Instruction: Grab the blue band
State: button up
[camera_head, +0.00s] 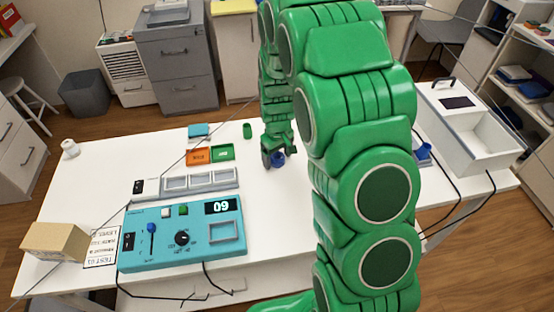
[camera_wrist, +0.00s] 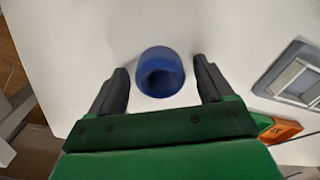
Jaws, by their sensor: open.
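The blue band (camera_wrist: 160,60) is a short, hollow blue ring on the white table. In the wrist view it lies between the tips of my open gripper (camera_wrist: 160,85), with a gap to each finger. In the head view the band (camera_head: 278,159) shows at the fingers of my gripper (camera_head: 272,157), partly hidden by them. The gripper is low over the table and holds nothing.
A teal control box (camera_head: 182,234) with a display sits at the table's front left. A grey tray (camera_head: 186,183), orange block (camera_head: 198,156) and green block (camera_head: 222,152) lie left of my gripper. A white open bin (camera_head: 470,130) stands at right.

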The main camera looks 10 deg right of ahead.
jog(key=c, duration=1.1)
